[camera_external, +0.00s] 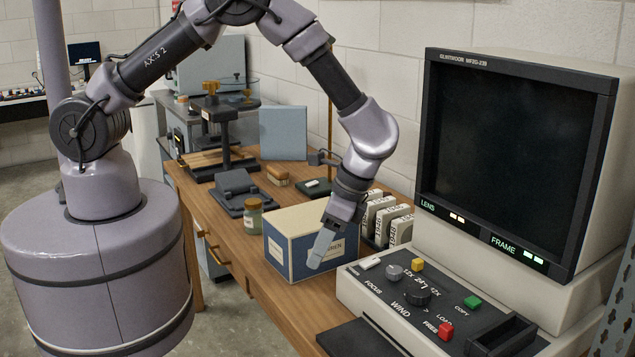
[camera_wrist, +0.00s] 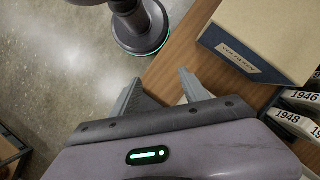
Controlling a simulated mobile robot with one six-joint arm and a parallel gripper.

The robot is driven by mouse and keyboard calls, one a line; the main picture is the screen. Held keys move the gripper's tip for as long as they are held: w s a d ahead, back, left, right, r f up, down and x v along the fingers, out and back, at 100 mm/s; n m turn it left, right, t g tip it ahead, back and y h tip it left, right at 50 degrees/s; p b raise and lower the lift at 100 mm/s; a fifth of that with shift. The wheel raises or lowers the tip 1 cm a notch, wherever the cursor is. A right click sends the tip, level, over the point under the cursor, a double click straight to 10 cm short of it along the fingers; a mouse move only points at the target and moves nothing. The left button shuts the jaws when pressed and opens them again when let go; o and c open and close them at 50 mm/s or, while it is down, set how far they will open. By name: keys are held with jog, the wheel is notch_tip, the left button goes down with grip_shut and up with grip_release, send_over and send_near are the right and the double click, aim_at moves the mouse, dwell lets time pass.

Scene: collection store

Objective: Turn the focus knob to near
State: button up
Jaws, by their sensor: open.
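The focus knob (camera_external: 394,271) is a small grey knob on the sloped control panel (camera_external: 350,290) of the film reader, beside the printed FOCUS label. Its pointer direction is too small to read. My gripper (camera_external: 322,250) hangs in front of the cardboard box, left of the panel and apart from the knob. In the wrist view my gripper (camera_wrist: 160,84) shows two spread fingers with nothing between them. The knob and panel are not in the wrist view.
A larger black knob (camera_external: 417,295), a yellow button (camera_external: 417,264), a green button (camera_external: 472,302) and a red button (camera_external: 445,331) share the panel. The dark screen (camera_external: 510,160) rises behind. The blue-and-cream box (camera_external: 290,240) and labelled film boxes (camera_external: 396,228) stand close to my gripper.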

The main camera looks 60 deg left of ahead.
jog(key=w+d+r, duration=0.1)
jog(key=w+r, duration=0.1)
jog(key=w, duration=0.1)
jog(key=w+d+r+t+h, duration=0.1)
jog(key=w+d+r, duration=0.1)
jog(key=w+r, duration=0.1)
jog(key=w+d+r+t+h+b, duration=0.1)
jog(key=w+r, duration=0.1)
jog(key=w, duration=0.1)
jog(key=shift+w+d+r, duration=0.15)
jog(key=shift+w+d, duration=0.2)
jog(key=shift+w, duration=0.05)
notch_tip(320, 180, up, 4)
jog(key=r+t+h, duration=0.1)
send_over(395, 269)
notch_tip(395, 269, down, 17)
jog(key=b, duration=0.6)
jog(key=shift+f, duration=0.2)
